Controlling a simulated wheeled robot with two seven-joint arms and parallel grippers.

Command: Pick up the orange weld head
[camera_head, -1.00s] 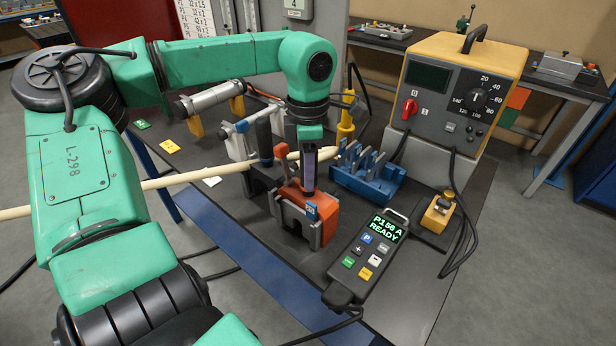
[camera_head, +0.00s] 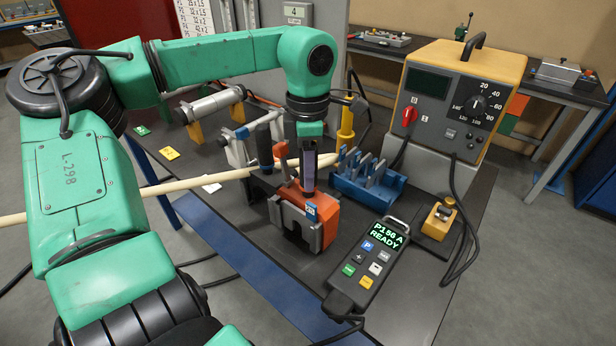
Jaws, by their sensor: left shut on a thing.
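The orange weld head (camera_head: 323,217) sits in a grey cradle (camera_head: 283,217) near the middle of the dark bench, with an orange lever standing up at its left. My left gripper (camera_head: 308,188) reaches down over it from above and is shut on its upper part. The arm and fingers hide the top of the head and most of the grip. The weld head appears to be still down in the cradle. My right gripper is not in view.
A blue rack (camera_head: 366,184) stands close to the right of the weld head. A pendant (camera_head: 367,262) lies at the front right. A yellow power unit (camera_head: 455,100) stands behind. A pale tube (camera_head: 190,183) runs across the bench at left. Cables hang at right.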

